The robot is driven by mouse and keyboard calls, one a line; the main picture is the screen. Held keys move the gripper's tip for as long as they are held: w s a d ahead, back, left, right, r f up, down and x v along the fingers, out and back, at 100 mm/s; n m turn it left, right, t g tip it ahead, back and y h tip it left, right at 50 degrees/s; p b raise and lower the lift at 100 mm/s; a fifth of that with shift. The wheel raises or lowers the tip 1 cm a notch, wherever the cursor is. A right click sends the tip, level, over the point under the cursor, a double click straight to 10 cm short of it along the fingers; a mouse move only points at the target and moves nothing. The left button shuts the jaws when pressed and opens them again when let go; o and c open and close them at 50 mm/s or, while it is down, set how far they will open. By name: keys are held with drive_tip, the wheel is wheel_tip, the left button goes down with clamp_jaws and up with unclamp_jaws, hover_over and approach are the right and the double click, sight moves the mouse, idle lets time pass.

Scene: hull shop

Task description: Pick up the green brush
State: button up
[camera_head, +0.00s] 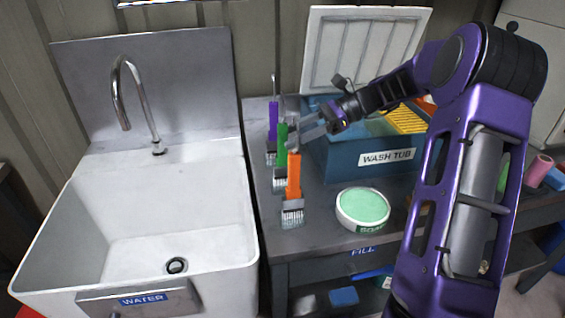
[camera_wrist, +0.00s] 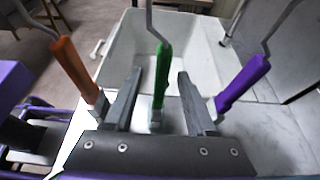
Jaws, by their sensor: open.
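The green brush (camera_head: 281,151) stands upright on the dark bench between the purple brush (camera_head: 272,125) and the orange brush (camera_head: 293,178), bristles down. My gripper (camera_head: 308,130) reaches in from the right, close to the brushes, with its jaws open. In the wrist view, the green brush (camera_wrist: 162,72) stands between the two fingers of my gripper (camera_wrist: 157,85), with a gap on each side. The orange brush (camera_wrist: 75,68) is outside the left finger and the purple brush (camera_wrist: 243,82) outside the right finger. I cannot tell how deep the handle sits between the fingers.
A blue wash tub (camera_head: 340,160) with an open white lid (camera_head: 350,50) stands behind my gripper. A soap tub (camera_head: 363,208) sits in front of it. A white sink (camera_head: 90,215) with a tap (camera_head: 130,90) is left of the brushes.

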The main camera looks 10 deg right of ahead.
drive_tip(key=shift+b+x, duration=0.3)
drive_tip(key=shift+x, duration=2.5)
drive_tip(key=shift+w+r, duration=0.1)
drive_tip(key=shift+r, duration=0.05)
clamp_jaws()
